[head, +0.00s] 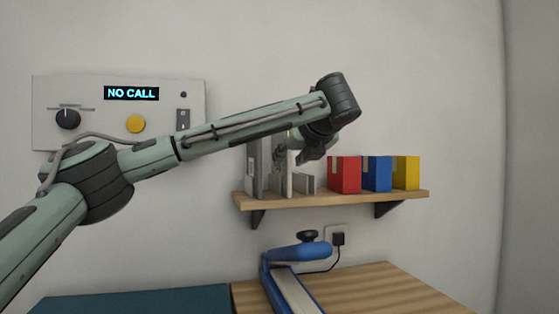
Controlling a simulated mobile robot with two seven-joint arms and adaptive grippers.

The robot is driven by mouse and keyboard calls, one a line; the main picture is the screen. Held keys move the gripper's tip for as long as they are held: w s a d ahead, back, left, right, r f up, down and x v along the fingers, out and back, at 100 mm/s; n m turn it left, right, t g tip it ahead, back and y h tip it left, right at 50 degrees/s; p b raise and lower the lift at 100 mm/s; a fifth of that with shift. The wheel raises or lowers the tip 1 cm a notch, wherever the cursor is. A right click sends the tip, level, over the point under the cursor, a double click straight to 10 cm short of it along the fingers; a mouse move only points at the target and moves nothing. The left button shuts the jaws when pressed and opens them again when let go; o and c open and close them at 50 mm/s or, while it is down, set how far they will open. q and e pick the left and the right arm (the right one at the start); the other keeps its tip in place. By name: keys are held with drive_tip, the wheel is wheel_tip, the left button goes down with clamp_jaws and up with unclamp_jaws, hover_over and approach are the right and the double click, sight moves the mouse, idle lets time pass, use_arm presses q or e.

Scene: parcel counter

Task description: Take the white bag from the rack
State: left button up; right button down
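A light grey rack of upright plates (252,174) stands at the left end of a wooden wall shelf. A pale, whitish upright piece (288,180) shows among the plates; I cannot tell whether it is the white bag or part of the rack. My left arm reaches in from the left and bends back at the wrist. My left gripper (283,156) is at the rack, pointing left and down, close to the pale piece. Its fingers are small and partly hidden, so their opening and any contact are unclear. My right gripper is out of view.
Red (345,175), blue (378,174) and yellow (407,173) boxes stand right of the rack on the shelf (340,200). Below, a blue-handled device (298,252) sits on a wooden counter (385,290). A control panel (85,90) reading "NO CALL" hangs behind my arm.

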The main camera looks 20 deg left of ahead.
sight(285, 167)
use_arm(q)
drive_tip(key=x, duration=0.5)
drive_tip(key=shift+w+f, duration=0.25)
drive_tip(key=shift+w, duration=0.05)
clamp_jaws()
